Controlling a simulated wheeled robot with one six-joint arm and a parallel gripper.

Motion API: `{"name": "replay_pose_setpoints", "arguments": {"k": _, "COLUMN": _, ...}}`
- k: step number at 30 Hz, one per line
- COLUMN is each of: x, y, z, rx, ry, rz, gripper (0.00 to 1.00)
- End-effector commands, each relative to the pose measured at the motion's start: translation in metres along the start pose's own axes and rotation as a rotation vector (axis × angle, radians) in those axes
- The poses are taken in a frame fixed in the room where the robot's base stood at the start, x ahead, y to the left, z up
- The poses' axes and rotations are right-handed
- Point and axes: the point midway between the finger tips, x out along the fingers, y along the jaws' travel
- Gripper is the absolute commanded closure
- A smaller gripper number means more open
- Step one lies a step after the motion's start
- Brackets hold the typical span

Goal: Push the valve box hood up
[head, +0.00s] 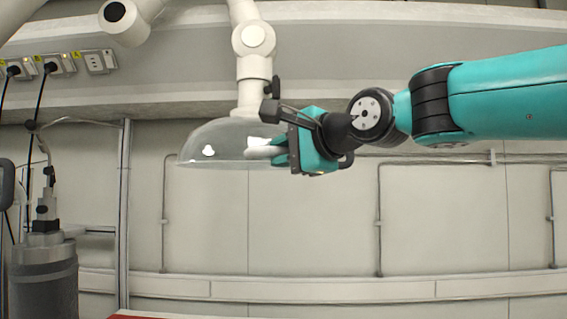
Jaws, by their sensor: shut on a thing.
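The hood (213,143) is a clear, shallow dome hanging from a white jointed extraction arm (254,68) in the upper middle of the head view. A pale handle-like piece (262,152) shows at the dome's right side. My gripper (281,153) comes in from the right and is shut on this right side of the hood. Its teal fingers partly hide the piece they hold, so the exact contact cannot be seen. The hood's rim looks about level.
A dark cylindrical reactor vessel (44,280) with fittings stands at lower left, beside a metal post (123,210). Power sockets (98,61) with cables line the upper left. Thin pipes run along the back wall (300,220). A red edge (150,315) shows at the bottom. Space below the hood is clear.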

Motion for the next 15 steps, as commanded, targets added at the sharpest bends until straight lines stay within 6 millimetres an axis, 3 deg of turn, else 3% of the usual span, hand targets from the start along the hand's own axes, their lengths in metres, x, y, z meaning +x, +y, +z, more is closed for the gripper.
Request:
{"name": "replay_pose_setpoints", "arguments": {"k": 1, "x": -0.004, "y": -0.026, "z": 0.002, "rx": -0.002, "ry": 0.001, "rz": -0.007, "gripper": 1.00}}
{"name": "replay_pose_setpoints", "arguments": {"k": 6, "x": -0.009, "y": -0.054, "z": 0.004, "rx": -0.002, "ry": 0.001, "rz": -0.006, "gripper": 1.00}}
{"name": "replay_pose_setpoints", "arguments": {"k": 15, "x": -0.011, "y": -0.062, "z": 0.004, "rx": -0.003, "ry": 0.001, "rz": -0.010, "gripper": 1.00}}
